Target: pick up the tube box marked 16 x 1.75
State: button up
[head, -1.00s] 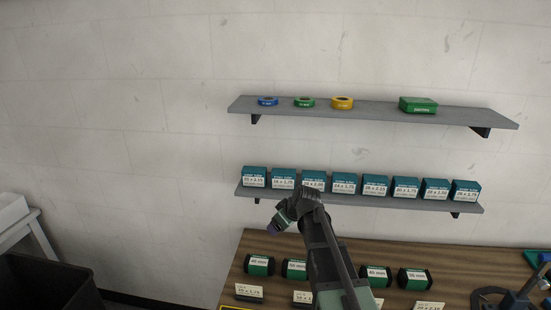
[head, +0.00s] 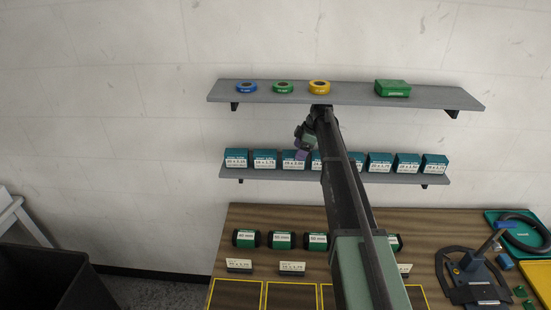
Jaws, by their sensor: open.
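A row of teal tube boxes with white labels stands on the lower shelf (head: 208,173). The labels are small and blurred; the second box from the left (head: 264,160) seems to read 16 x 1.75, but I cannot be sure. My gripper (head: 301,155), with purplish fingertips, is in front of the row near the third box (head: 290,163), to the right of the second box. It is open, and I see nothing held in it. My arm hides parts of the middle boxes.
The upper shelf (head: 440,97) holds blue, green and yellow tape rolls and a green box (head: 392,88). Below, the wooden bench (head: 420,225) carries dark rolls, label cards and a stand (head: 472,272). A black bin (head: 60,280) stands at left.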

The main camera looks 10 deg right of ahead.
aim_at(265, 152)
jog(key=a, duration=0.2)
jog(key=w+a, duration=0.1)
jog(key=a, duration=0.4)
jog(key=shift+w+a, duration=0.4)
jog(key=a, duration=0.3)
jog(key=shift+w, duration=0.4)
jog(key=f+b, duration=0.1)
jog(key=a+f+b, duration=0.2)
jog(key=shift+w+a, duration=0.1)
jog(key=shift+w, duration=0.15)
jog(key=shift+r, duration=0.2)
jog(key=c, duration=1.1)
jog(key=shift+r+p, duration=0.1)
jog(key=shift+p, duration=0.2)
jog(key=shift+r, duration=0.25)
jog(key=s+a, duration=0.1)
jog(key=s, duration=0.4)
jog(key=s+a+p, duration=0.1)
jog(key=s+a, duration=0.1)
jog(key=s, duration=0.4)
jog(key=s+a, duration=0.2)
jog(key=s, duration=0.4)
jog(key=shift+s+r, duration=0.2)
jog(key=shift+r, duration=0.2)
